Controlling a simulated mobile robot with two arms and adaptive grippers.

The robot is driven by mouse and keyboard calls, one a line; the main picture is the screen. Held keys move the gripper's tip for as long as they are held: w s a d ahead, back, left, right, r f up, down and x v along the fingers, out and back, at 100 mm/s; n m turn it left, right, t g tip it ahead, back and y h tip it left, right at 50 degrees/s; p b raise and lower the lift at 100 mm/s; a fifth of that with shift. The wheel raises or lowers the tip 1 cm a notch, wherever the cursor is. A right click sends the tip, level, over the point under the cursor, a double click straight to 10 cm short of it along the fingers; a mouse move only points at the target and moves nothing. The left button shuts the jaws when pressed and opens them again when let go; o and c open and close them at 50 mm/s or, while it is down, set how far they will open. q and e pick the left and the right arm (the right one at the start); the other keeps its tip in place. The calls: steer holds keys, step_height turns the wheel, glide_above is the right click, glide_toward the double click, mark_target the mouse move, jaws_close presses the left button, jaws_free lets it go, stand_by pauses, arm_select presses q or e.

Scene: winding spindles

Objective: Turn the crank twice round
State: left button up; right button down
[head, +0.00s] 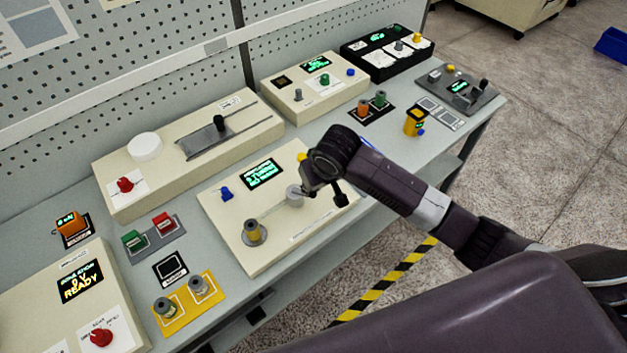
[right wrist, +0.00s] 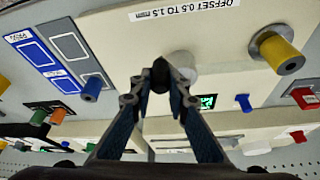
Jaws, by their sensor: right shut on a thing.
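The crank's pale round hub (head: 294,193) sits on the cream panel (head: 240,258) in the middle of the bench. My right gripper (head: 322,192) is over the hub's right side in the head view. In the right wrist view its fingers (right wrist: 160,92) close around a dark knob (right wrist: 160,74), the crank handle, beside the pale hub (right wrist: 182,66). The fingers hide part of the knob. A green-lit display (head: 262,174) sits behind the hub; its text is too small to read surely. My left gripper is not in view.
A yellow-topped spindle (head: 253,231) stands on the panel's left part, with a blue knob (head: 226,194) behind it. A cream box with a slider (head: 219,123) lies behind. Small spindles on a yellow plate (head: 184,312) lie at the front left.

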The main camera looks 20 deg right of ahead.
steer(key=m, duration=0.1)
steer(key=s+a+m+h, duration=0.1)
steer(key=shift+a+m, duration=0.1)
steer(key=shift+m, duration=0.3)
steer(key=m, duration=0.1)
steer(key=a+m+h, duration=0.1)
steer(key=m, duration=0.1)
steer(key=shift+s+a+m, duration=0.15)
steer(key=shift+s+m, duration=0.15)
steer(key=shift+s, duration=0.05)
steer(key=m, duration=0.1)
steer(key=a+m+h, duration=0.1)
steer(key=shift+s+m+g, duration=0.1)
steer(key=shift+m+g, duration=0.2)
steer(key=shift+g, duration=0.1)
steer(key=shift+a+r+m+g+h, duration=0.1)
steer(key=shift+a+m+g+h, duration=0.15)
steer(key=shift+m, duration=0.5)
steer(key=shift+a+m+g+h, duration=0.15)
steer(key=shift+a+m+h, duration=0.2)
steer(key=shift+m, duration=0.4)
steer(key=c, duration=1.8)
jaws_free()
steer(key=shift+c, duration=0.2)
